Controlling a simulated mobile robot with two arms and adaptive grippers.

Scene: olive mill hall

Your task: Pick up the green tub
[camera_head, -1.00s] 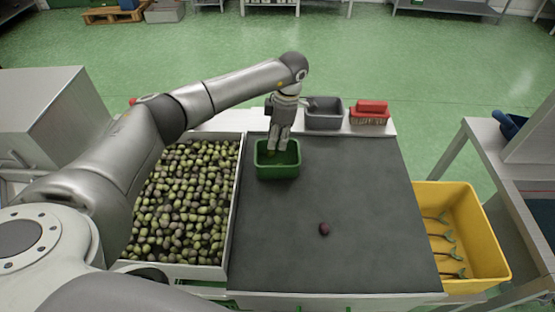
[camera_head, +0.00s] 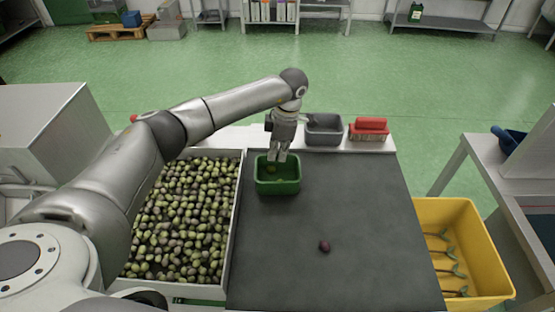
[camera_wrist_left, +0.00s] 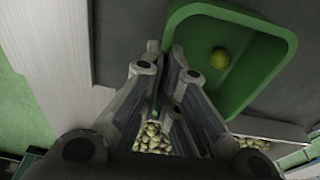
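The green tub (camera_head: 278,187) stands upright at the back left of the dark mat. One green olive (camera_wrist_left: 220,58) lies inside it. My left gripper (camera_head: 277,157) points down at the tub's back rim. In the left wrist view my left gripper (camera_wrist_left: 165,50) has its fingers a short way apart at a corner of the tub (camera_wrist_left: 262,30). One finger overlaps the tub's edge and the other is outside it. I cannot tell whether they touch the wall. My right gripper is not in view.
A tray of olives (camera_head: 233,250) lies left of the mat (camera_head: 360,210). A dark olive (camera_head: 324,246) lies on the mat. A yellow crate (camera_head: 492,250) is at the right.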

